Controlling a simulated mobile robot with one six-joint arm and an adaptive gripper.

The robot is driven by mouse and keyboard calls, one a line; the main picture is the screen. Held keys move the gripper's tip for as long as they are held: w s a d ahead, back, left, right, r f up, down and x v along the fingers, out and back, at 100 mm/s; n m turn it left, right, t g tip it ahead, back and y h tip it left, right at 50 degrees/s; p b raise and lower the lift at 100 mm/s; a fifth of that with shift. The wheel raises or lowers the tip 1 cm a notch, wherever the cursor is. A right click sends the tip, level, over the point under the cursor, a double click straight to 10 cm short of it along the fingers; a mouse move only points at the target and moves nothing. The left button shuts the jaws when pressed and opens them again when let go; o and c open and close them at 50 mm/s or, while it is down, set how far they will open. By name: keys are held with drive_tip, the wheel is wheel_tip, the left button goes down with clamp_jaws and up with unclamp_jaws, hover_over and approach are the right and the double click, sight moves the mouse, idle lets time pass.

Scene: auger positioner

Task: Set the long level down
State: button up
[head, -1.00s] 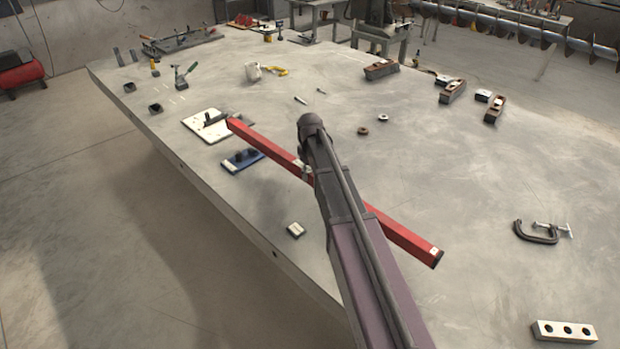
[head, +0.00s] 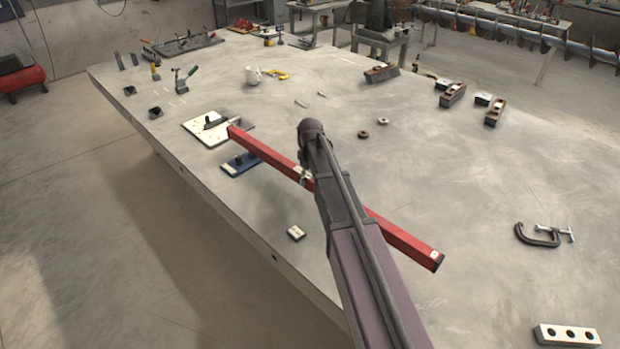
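The long level (head: 385,237) is a red bar with a dark end cap. It slants from the white plate at upper left to the middle right of the table (head: 450,180). My gripper (head: 305,174) is at the bar's middle, mostly hidden behind my own arm. A small part of it shows against the bar, and the bar moves with it, so it appears shut on the level. The level looks raised above the tabletop, with a soft shadow below left; the exact gap cannot be told.
Beneath or beside the level's far end are a white plate (head: 195,127) and a blue block (head: 236,167). A small pale block (head: 296,233) lies near the left edge. A clamp (head: 538,236) and a holed white block (head: 567,335) lie at right. The right middle is mostly bare.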

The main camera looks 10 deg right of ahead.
sight(310, 176)
drive_tip(key=shift+r, duration=0.25)
wheel_tip(310, 176, up, 12)
drive_tip(key=p, duration=1.2)
idle(0.9)
drive_tip(key=s+m, duration=0.6)
drive_tip(key=s, duration=1.8)
drive_tip(key=shift+m, duration=0.4)
drive_tip(key=shift+s+d, duration=0.1)
